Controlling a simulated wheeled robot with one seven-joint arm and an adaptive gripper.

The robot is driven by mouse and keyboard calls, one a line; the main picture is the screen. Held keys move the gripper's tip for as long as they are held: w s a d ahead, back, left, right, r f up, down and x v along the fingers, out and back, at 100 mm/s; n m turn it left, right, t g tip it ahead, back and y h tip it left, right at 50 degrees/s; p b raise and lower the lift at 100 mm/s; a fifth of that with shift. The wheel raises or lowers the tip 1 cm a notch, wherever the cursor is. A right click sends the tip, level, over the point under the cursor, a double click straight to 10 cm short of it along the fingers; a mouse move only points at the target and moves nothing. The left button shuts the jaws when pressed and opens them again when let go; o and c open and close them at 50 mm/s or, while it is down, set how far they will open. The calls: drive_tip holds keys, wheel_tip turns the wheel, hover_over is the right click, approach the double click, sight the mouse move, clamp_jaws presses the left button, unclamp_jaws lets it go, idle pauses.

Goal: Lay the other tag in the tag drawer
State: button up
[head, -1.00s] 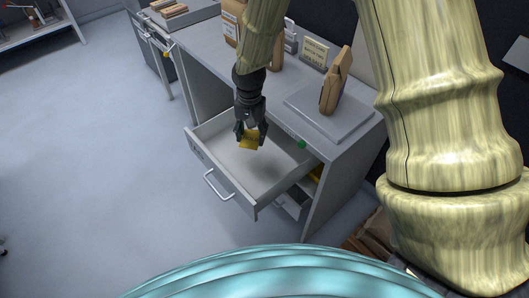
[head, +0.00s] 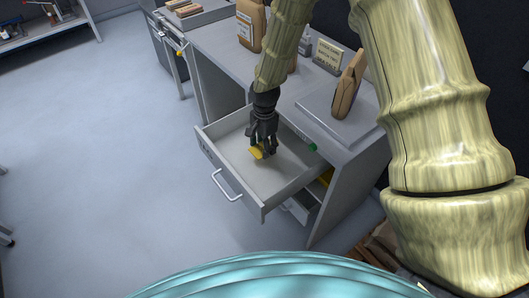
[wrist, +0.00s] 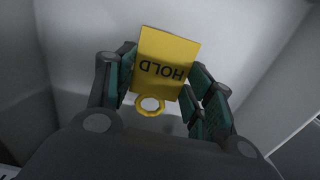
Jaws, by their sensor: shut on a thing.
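A yellow tag (wrist: 165,62) with the word HOLD and a ring at its near end is between the fingers of my gripper (wrist: 165,92) in the wrist view. My gripper is shut on it. In the head view the tag (head: 257,153) shows partly beside my gripper (head: 262,148), which reaches down into the open drawer (head: 234,182). The drawer is pale grey inside, with a silver handle on its front. Whether the tag touches the drawer floor I cannot tell.
A lower drawer (head: 299,210) stands partly open beneath. Open floor lies left.

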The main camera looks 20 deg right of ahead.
drive_tip(key=shift+f, duration=2.35)
drive_tip(key=shift+f, duration=0.1)
drive_tip(key=o, duration=0.8)
drive_tip(key=r, duration=1.2)
drive_tip(key=shift+d+r+b, duration=0.1)
drive_tip(key=shift+d+b, duration=0.1)
drive_tip(key=shift+b, duration=0.1)
